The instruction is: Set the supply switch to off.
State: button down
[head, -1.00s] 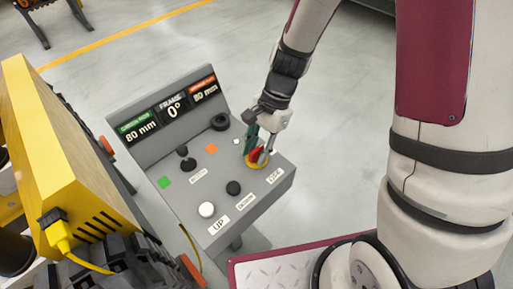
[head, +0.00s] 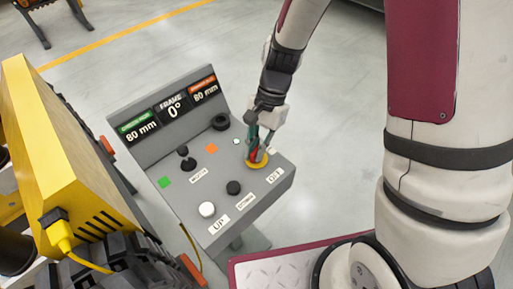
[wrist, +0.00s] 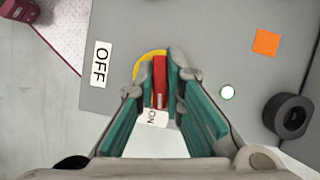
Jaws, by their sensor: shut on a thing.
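The supply switch has a red handle (wrist: 159,72) on a yellow round base (head: 257,164), on the grey console's sloping top. My gripper (head: 257,155) comes down over it from above. In the wrist view, the green-lined fingers of my gripper (wrist: 160,78) are shut on the red handle, one on each side. The handle's pale mark lies at the end towards the ON label (wrist: 152,118). The OFF label (wrist: 101,64) lies to the left of the switch in that view. The fingers hide part of the handle and base.
The console (head: 215,185) also carries a white button (head: 207,209), a black button (head: 233,187), a black knob (head: 220,122), a joystick (head: 187,161) and a small lit lamp (wrist: 227,92). A yellow machine (head: 85,160) stands close on the left.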

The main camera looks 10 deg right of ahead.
jog(key=n, duration=0.2)
jog(key=n+h, duration=0.1)
jog(key=n, duration=0.1)
jog(key=shift+n+g+h, duration=0.3)
jog(key=shift+g, duration=0.1)
jog(key=n+h, duration=0.1)
jog(key=n, duration=0.2)
jog(key=shift+n, duration=0.4)
jog(key=n+h, duration=0.1)
jog(key=n, duration=0.2)
jog(key=shift+h, duration=0.4)
jog(key=shift+n+t+h, duration=0.3)
jog(key=shift+n+h, duration=0.3)
jog(key=shift+n, duration=1.4)
jog(key=c, duration=1.7)
grip_release()
jog(key=shift+w+r, duration=0.1)
jog(key=shift+r, duration=0.05)
